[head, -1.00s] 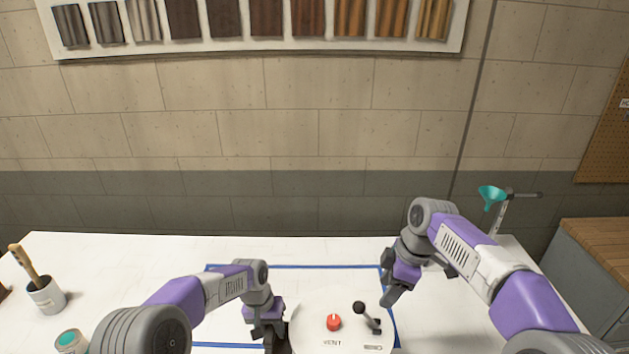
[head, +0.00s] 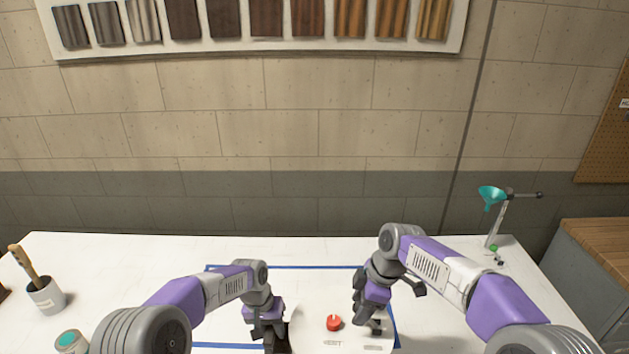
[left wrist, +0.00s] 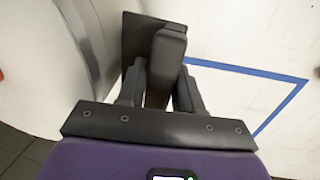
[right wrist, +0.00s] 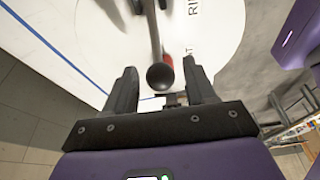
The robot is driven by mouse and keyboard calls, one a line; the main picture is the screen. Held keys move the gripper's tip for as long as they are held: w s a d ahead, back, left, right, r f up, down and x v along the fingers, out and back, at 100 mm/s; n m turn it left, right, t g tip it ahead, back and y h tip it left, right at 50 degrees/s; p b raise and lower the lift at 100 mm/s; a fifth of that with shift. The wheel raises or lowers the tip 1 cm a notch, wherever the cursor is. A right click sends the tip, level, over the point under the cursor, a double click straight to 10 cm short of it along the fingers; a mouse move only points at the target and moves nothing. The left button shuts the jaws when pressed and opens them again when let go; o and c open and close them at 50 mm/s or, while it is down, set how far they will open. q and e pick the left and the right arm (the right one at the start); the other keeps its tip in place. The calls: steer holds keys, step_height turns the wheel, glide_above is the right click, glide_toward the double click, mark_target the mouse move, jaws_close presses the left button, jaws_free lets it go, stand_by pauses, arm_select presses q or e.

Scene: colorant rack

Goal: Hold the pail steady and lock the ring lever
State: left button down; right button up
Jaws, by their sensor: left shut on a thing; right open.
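The pail's round white lid (head: 312,335) is at the bottom of the head view. It carries a red vent knob (head: 334,323). My left gripper (head: 275,338) is at the pail's left side. In the left wrist view it is shut on a dark upright grip (left wrist: 165,65) beside the pail's wall (left wrist: 75,50). My right gripper (head: 360,318) is open over the lid's right part and hides most of the ring lever in the head view. In the right wrist view the lever's black ball knob (right wrist: 160,77) shows between the open fingers; I cannot tell if they touch it.
Blue tape (head: 300,267) outlines an area on the white table around the pail. A brush pot (head: 46,297) and a teal-topped can (head: 70,341) stand at the left. A teal funnel on a stand (head: 491,197) is at the back right. The table behind the pail is clear.

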steer(key=shift+a+f, duration=0.25)
steer(key=shift+f, duration=0.45)
jaws_close()
steer(key=shift+d+r, duration=0.15)
